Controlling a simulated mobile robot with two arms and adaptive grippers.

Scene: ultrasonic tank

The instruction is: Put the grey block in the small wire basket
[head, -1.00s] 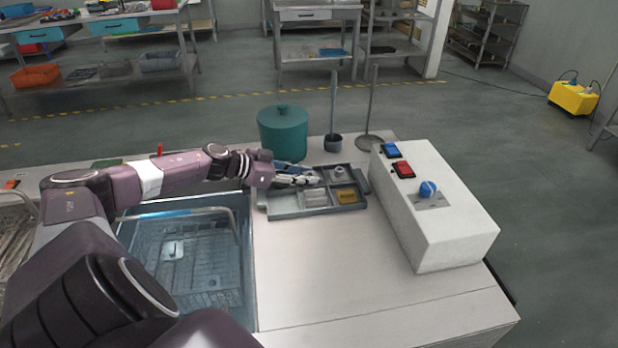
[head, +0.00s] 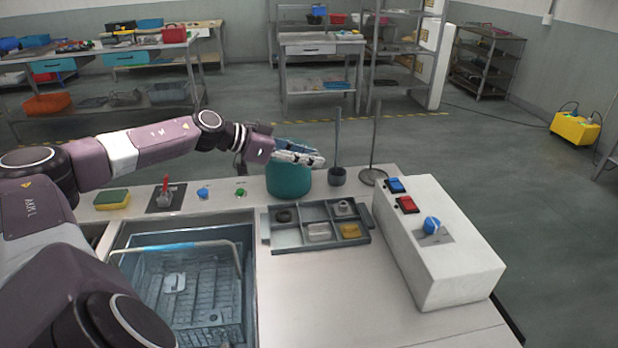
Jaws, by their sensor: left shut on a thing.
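My left gripper (head: 308,160) is raised above the back of the divided tray (head: 290,240), in front of the top of a teal canister. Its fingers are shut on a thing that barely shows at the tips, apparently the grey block. A wire basket (head: 238,250) with an arched handle sits in the blue-tinted tank at the left, with a small pale piece (head: 175,282) inside it. I cannot tell whether this is the small basket. My right gripper is not in view.
The tray holds a dark ring (head: 284,215), a metal piece (head: 343,208), a clear block (head: 318,231) and a yellow block (head: 350,231). The teal canister (head: 288,182), two upright rods and a white control box (head: 440,255) stand around it. The front worktop is clear.

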